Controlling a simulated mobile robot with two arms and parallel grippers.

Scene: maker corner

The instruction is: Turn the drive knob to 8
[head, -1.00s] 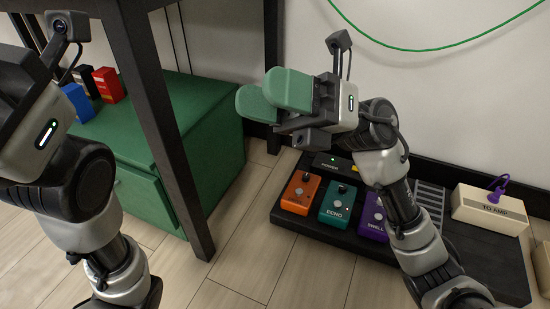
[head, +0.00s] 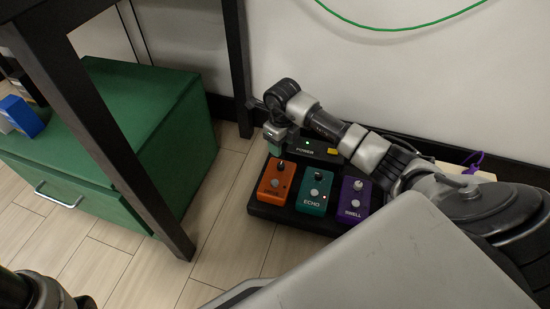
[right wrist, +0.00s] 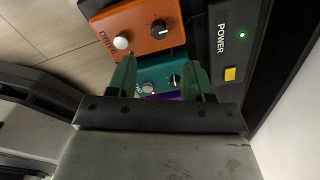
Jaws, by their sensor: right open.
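The orange drive pedal (head: 275,184) sits at the left of the black pedalboard. It also shows in the right wrist view (right wrist: 140,22), with the word DRIVE, a black knob (right wrist: 159,29) with a pale mark, and a round white footswitch (right wrist: 121,42). My right gripper (head: 275,150) is just above the far edge of this pedal. In the right wrist view its two green fingers (right wrist: 159,65) are apart with nothing held between them, and the black knob lies beyond the tips. The knob's scale is too small to read. My left gripper is out of view.
The teal ECHO pedal (head: 313,190) and purple SWELL pedal (head: 353,197) stand to the right. The POWER box (head: 315,152), with a green light and yellow switch, is behind them. A black table leg (head: 105,135) and green cabinet (head: 155,110) are at left.

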